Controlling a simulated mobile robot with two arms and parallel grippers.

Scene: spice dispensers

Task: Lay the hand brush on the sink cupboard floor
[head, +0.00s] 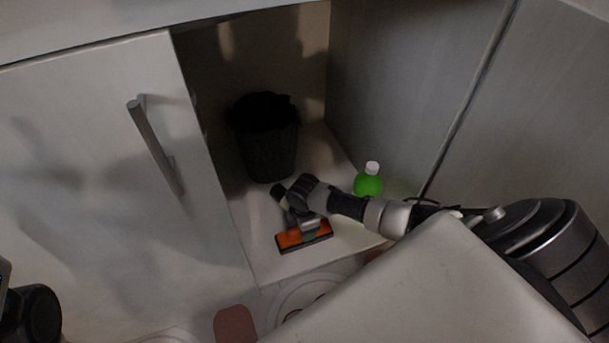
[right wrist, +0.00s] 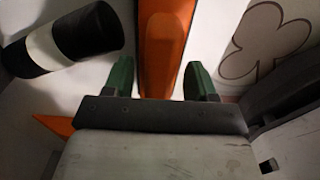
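The orange hand brush (head: 290,240) with a dark lower edge shows at the front of the sink cupboard floor (head: 262,262). It looks laid flat there, under my right gripper (head: 310,228). In the right wrist view, the brush's orange part (right wrist: 163,50) runs between the two green fingertips of my right gripper (right wrist: 161,80). The fingers stand apart, one on each side of it, with what look like narrow gaps. The rest of the brush is hidden by the gripper. My left gripper's fingers do not show; only a dark part of my left arm is at the lower left.
A black bin (head: 267,140) stands at the back of the cupboard. A green bottle with a white cap (head: 368,184) stands to the right, close to my right arm. A black cylinder with a white band (right wrist: 65,42) lies beside the brush. The cupboard door (head: 90,180) is at the left.

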